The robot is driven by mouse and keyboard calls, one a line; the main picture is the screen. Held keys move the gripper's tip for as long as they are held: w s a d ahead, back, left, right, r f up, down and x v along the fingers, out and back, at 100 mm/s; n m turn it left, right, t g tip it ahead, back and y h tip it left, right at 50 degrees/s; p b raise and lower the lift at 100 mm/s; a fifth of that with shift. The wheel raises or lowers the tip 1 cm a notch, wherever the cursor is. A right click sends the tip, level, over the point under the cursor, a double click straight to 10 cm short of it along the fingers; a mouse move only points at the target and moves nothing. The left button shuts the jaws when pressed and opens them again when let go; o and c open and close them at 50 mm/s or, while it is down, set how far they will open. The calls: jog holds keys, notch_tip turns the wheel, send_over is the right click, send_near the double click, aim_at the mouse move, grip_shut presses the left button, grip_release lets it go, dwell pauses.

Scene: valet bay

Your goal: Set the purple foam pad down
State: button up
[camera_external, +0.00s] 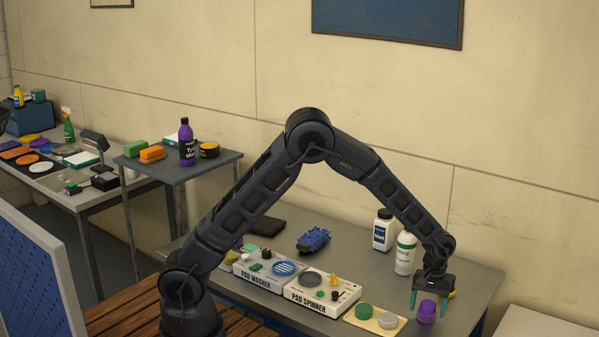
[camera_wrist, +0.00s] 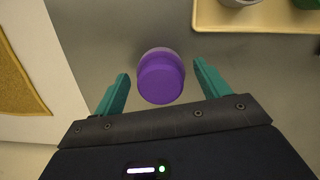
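The purple foam pad (camera_external: 427,312) is a short round piece that appears to rest on the grey table near its right front edge. In the wrist view the pad (camera_wrist: 161,82) lies between my two teal fingers, with a narrow gap on each side. My gripper (camera_external: 430,300) points down over the pad, its fingers apart on either side of it; in the wrist view my gripper (camera_wrist: 161,72) is open and holds nothing.
A cream tray (camera_external: 358,316) with green and grey round pads is just left. White bottles (camera_external: 405,254) stand behind.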

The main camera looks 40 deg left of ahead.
aim_at(429, 301)
notch_tip(429, 301, up, 12)
jog(key=w, duration=0.1)
jog(key=a+r+t, duration=0.1)
jog(key=a+r, duration=0.5)
jog(key=a, duration=0.5)
jog(key=s+a+r+m+t+h, duration=0.1)
jog(key=a+r, duration=0.5)
jog(key=a, duration=0.5)
jog(key=a+r+t, duration=0.1)
jog(key=a+r, duration=0.5)
jog(key=a, duration=0.5)
jog(key=s+a+m+t+y, duration=0.1)
jog(key=s+a+t, duration=0.2)
jog(key=s+a, duration=1.7)
jog(key=shift+s+a+f, duration=0.25)
jog(key=shift+a, duration=0.8)
